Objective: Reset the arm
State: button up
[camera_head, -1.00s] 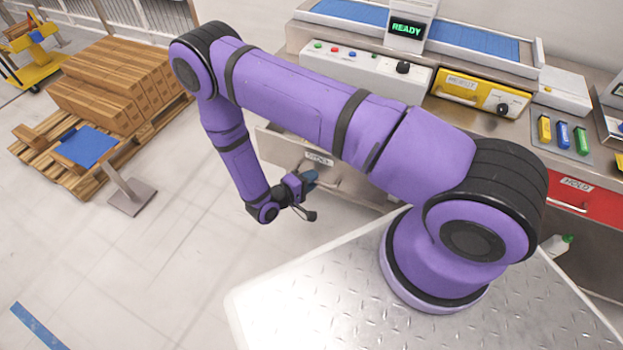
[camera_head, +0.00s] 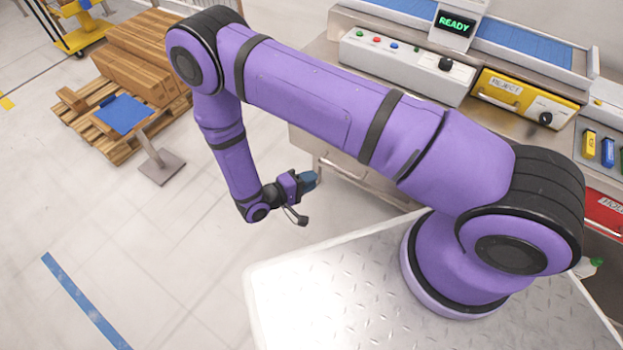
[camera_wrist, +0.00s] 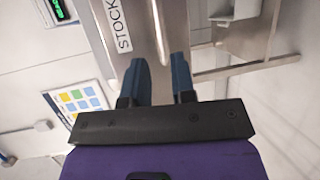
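My purple arm reaches left from its base in the head view, with its upper part raised and its forearm hanging down. My gripper (camera_head: 313,180) is at the forearm's end, in front of the counter's lower front and above the floor. In the wrist view, my gripper's two blue fingers (camera_wrist: 160,75) stand apart with a gap between them. Nothing is seen held there. A metal drawer front with a STOCK label (camera_wrist: 123,30) shows beyond the fingers. The exact distance to it cannot be told.
The metal counter carries a READY screen (camera_head: 454,23), a white button panel (camera_head: 400,62) and a yellow REJECT unit (camera_head: 525,98). A red drawer (camera_head: 604,210) is at the right. A pallet (camera_head: 88,143) with brown boxes (camera_head: 145,58) and a stand (camera_head: 160,166) are left. Floor between is clear.

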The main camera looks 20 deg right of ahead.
dwell(0.3)
jog(key=w+d+r+m+g+y, duration=0.1)
jog(key=d+r+g+y, duration=0.1)
jog(key=r, duration=0.9)
jog(key=w+d+r+m+g+y, duration=0.1)
jog(key=d+r+m+g+y, duration=0.15)
jog(key=r, duration=0.85)
jog(key=w+d+r+m+g+y, duration=0.1)
jog(key=w+d+r+g+y, duration=0.1)
jog(key=r, duration=0.9)
jog(key=s+d+r+t+y, duration=0.4)
jog(key=s+r, duration=0.6)
jog(key=r, duration=0.1)
jog(key=s+d+r+t+y, duration=0.3)
jog(key=s+d+r+y, duration=0.1)
jog(key=s+r, duration=0.6)
jog(key=shift+s+r+n+t+y, duration=0.35)
jog(key=shift+s+r+y, duration=0.1)
jog(key=shift+r, duration=0.5)
